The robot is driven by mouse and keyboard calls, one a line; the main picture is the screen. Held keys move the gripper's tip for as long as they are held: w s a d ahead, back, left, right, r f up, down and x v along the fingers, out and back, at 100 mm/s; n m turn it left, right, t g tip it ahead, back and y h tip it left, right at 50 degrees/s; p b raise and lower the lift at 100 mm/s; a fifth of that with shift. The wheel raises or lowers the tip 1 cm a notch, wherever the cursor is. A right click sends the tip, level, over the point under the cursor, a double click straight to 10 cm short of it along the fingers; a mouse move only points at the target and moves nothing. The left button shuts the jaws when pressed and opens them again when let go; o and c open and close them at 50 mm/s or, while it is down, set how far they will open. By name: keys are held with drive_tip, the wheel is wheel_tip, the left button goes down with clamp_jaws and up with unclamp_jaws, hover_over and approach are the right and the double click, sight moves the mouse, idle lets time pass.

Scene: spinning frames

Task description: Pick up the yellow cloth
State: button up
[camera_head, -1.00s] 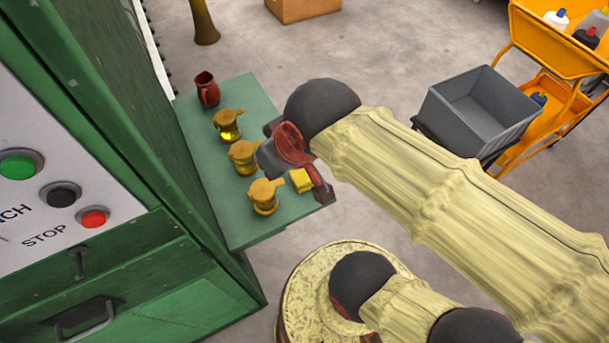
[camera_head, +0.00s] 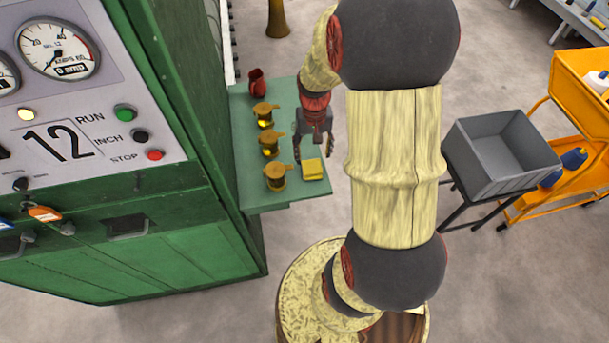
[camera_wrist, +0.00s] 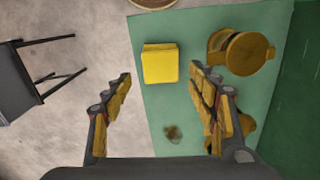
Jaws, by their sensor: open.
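The yellow cloth (camera_head: 312,169) is a small folded block lying near the front right edge of the green table (camera_head: 252,187). In the wrist view the cloth (camera_wrist: 160,63) lies ahead of the fingertips, between their lines and nearer the right finger. My gripper (camera_head: 314,158) hangs over the table just behind the cloth in the head view, fingers apart. In the wrist view my gripper (camera_wrist: 160,82) is open with nothing between its fingers. I cannot tell its exact height above the cloth.
Several brass oil cups stand in a row left of the cloth, the nearest one (camera_head: 275,177) close to it. A red jug (camera_head: 256,83) stands at the back. The green machine (camera_head: 180,240) borders the table's left.

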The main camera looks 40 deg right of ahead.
sight(312, 167)
drive_tip(key=shift+w, duration=0.25)
drive_tip(key=shift+w+d+f, duration=0.15)
drive_tip(key=shift+d+f, duration=0.05)
drive_tip(key=shift+f, duration=0.8)
drive_tip(key=shift+a+f, duration=0.1)
drive_tip(key=shift+f, duration=0.6)
drive_tip(key=f, duration=0.4)
drive_tip(key=shift+s, duration=0.2)
drive_tip(key=shift+c, duration=1.2)
drive_tip(key=c, duration=0.6)
